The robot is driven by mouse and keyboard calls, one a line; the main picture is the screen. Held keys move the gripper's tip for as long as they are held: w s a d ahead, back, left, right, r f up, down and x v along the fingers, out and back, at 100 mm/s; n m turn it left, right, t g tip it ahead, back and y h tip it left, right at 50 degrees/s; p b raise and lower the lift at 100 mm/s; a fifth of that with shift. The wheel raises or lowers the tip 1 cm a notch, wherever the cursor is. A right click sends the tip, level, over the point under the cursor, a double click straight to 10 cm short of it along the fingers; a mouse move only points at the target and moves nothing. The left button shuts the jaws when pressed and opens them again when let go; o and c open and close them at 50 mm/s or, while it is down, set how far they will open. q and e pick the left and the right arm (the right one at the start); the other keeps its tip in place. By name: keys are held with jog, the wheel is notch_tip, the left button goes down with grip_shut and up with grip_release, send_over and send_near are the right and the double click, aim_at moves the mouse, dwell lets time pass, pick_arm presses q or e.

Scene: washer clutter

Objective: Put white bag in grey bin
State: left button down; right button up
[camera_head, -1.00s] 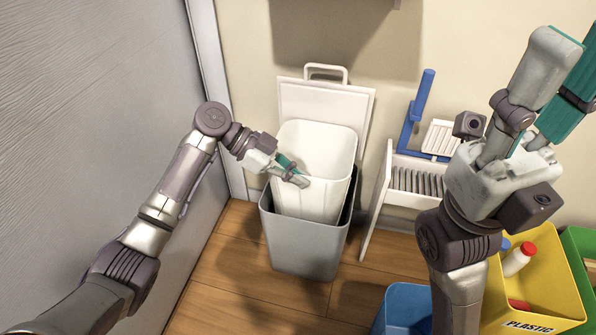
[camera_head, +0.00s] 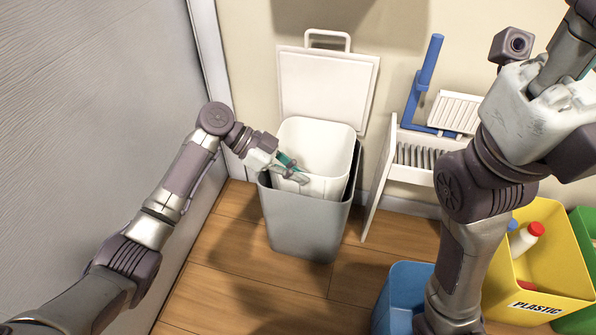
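The white bag (camera_head: 322,143) looks like a stiff, open-topped liner. Its lower part is inside the grey bin (camera_head: 305,225), and its upper part stands above the bin's rim. My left gripper (camera_head: 297,174) is at the front left side of the white bag, just above the grey rim, and looks shut on it. The exact contact is small and hard to see. My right gripper (camera_head: 576,70) is raised at the upper right, away from the bin. Its fingers are mostly cut off by the picture's edge.
A raised white lid (camera_head: 328,85) stands behind the bin. To the right are a white rack (camera_head: 412,172) and a blue tool (camera_head: 428,75). A blue bin (camera_head: 402,290), a yellow PLASTIC bin (camera_head: 545,265) and a green bin (camera_head: 585,235) stand at the lower right. A grey wall closes the left.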

pick_arm(q)
jog(key=c, duration=1.2)
grip_release()
jog(key=shift+c, duration=0.2)
jog(key=v, duration=1.2)
